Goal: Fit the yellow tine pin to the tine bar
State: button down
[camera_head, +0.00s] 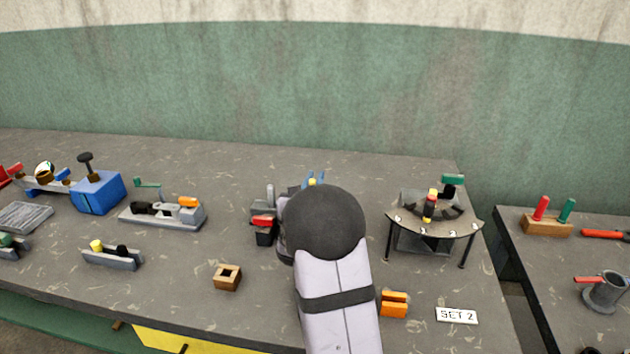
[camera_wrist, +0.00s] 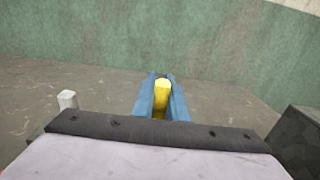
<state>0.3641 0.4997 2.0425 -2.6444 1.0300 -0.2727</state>
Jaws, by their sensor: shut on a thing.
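My gripper (camera_wrist: 160,97) has blue fingers, shut on the yellow tine pin (camera_wrist: 162,88), which stands up between them in the wrist view. In the head view, my arm hides most of the gripper; only blue fingertips (camera_head: 315,178) and a bit of yellow show above the dark joint. I cannot tell for certain which thing is the tine bar. A small grey bar (camera_head: 113,261) with a yellow peg and a black peg stands at the front left of the bench. The lower part of the held pin is hidden.
A blue box with a black knob (camera_head: 97,192), a grey fixture (camera_head: 162,217) and a wooden socket block (camera_head: 227,278) stand left of my arm. A red-and-black item (camera_head: 264,230) is close beside it.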

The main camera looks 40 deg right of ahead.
jog(key=shift+f+b, duration=0.35)
dwell(0.4)
jog(key=shift+r, duration=0.35)
dwell(0.5)
jog(key=shift+f+b, duration=0.35)
jog(key=shift+b, duration=0.15)
dwell(0.3)
jog(key=shift+r, duration=0.35)
dwell(0.4)
jog(key=shift+f+b, duration=0.35)
jog(key=shift+b, duration=0.2)
dwell(0.4)
jog(key=shift+r, duration=0.35)
jog(key=c, duration=1.7)
grip_release()
jog(key=shift+b+v, duration=0.9)
jog(key=shift+v, duration=2.8)
